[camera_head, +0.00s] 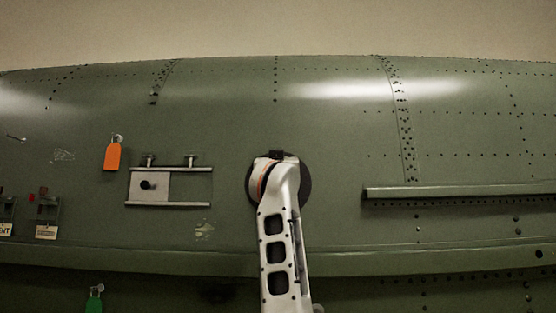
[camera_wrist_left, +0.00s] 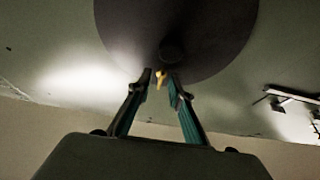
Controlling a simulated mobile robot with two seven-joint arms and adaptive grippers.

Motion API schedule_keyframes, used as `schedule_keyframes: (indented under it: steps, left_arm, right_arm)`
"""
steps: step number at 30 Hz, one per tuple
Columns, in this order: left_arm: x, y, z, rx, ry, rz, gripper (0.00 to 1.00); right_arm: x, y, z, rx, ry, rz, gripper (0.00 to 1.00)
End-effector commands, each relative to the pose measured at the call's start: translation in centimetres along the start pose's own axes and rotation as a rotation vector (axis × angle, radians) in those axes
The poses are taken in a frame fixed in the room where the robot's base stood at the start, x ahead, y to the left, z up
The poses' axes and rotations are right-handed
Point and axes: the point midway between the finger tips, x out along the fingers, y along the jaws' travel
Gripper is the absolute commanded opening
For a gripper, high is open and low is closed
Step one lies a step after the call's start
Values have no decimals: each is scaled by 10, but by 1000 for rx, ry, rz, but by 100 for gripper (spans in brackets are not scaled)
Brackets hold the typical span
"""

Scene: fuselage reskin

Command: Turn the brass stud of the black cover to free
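The round black cover (camera_head: 305,183) sits on the green fuselage skin, mostly hidden behind my left arm in the head view. In the left wrist view the cover (camera_wrist_left: 215,35) fills the upper middle, with a dark round knob (camera_wrist_left: 171,50) on it. The small brass stud (camera_wrist_left: 160,76) shows near the cover's lower edge. My left gripper (camera_wrist_left: 160,80) has its two fingertips on either side of the stud, with a narrow gap visible on each side. The gripper fingers are hidden by the wrist in the head view. My right gripper is in neither view.
Left of the cover is a metal rail bracket (camera_head: 168,204) with a plate. An orange tag (camera_head: 112,154) and a green tag (camera_head: 94,300) hang further left, near small latches (camera_head: 46,208). A long ledge (camera_head: 460,191) projects at right. Skin around the cover is mostly clear.

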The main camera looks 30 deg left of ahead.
Motion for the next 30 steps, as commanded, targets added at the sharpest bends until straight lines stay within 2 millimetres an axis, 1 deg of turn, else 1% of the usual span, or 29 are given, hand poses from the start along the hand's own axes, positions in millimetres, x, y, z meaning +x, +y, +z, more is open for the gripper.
schedule_keyframes:
  steps: [5, 12, 15, 18, 24, 30]
  left_arm:
    - [6, 0, -16, 0, 2, -1, 20]
    - [23, 0, -57, 0, 2, 0, 20]
    - [29, 0, -72, -1, 2, 0, 20]
    - [34, 1, -81, 0, 1, 0, 20]
    - [38, 1, -91, -1, 0, 0, 20]
    - [38, 1, -92, -1, 1, -1, 20]
  right_arm:
    - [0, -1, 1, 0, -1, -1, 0]
    - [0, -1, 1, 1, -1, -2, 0]
    - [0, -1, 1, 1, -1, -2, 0]
    - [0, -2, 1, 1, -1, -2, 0]
    - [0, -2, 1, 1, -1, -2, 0]
    - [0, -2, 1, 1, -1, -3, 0]
